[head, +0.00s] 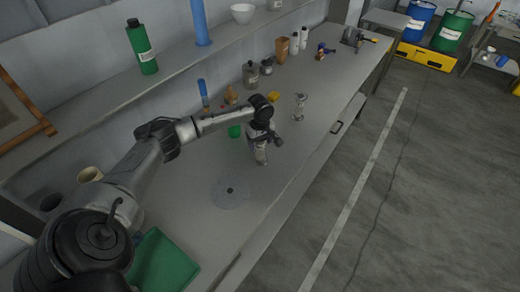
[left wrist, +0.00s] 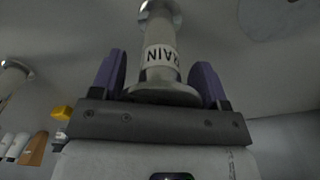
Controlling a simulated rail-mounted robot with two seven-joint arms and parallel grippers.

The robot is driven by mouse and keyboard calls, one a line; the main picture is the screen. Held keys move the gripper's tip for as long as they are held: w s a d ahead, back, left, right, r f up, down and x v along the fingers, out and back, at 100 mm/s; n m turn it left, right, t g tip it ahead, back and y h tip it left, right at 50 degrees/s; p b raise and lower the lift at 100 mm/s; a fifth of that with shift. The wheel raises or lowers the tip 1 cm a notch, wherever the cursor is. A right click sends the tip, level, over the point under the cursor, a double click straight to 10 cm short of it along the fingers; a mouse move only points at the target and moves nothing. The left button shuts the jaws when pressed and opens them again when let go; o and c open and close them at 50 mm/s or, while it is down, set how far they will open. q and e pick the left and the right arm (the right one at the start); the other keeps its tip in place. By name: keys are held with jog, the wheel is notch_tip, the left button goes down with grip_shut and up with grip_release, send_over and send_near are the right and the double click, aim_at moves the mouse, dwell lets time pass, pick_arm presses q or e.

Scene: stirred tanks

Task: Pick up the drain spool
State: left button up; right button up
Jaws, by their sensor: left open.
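The fingers are open, with a gap showing on each side of the spool. In the head view my left gripper (head: 263,135) is over the bench, and the spool (head: 261,154) shows just below it, partly hidden. My right gripper is not in view.
A similar metal spool (head: 299,108) stands farther along the bench (head: 310,130). A grey disc (head: 230,193) lies nearer, by a green tray (head: 163,262). A yellow block (head: 273,96), bottles and a brown container (head: 282,49) stand towards the wall.

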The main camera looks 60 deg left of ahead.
pick_arm(q)
jog(key=shift+c, duration=0.4)
jog(key=c, duration=0.5)
jog(key=shift+r, duration=0.1)
jog(key=shift+c, duration=0.2)
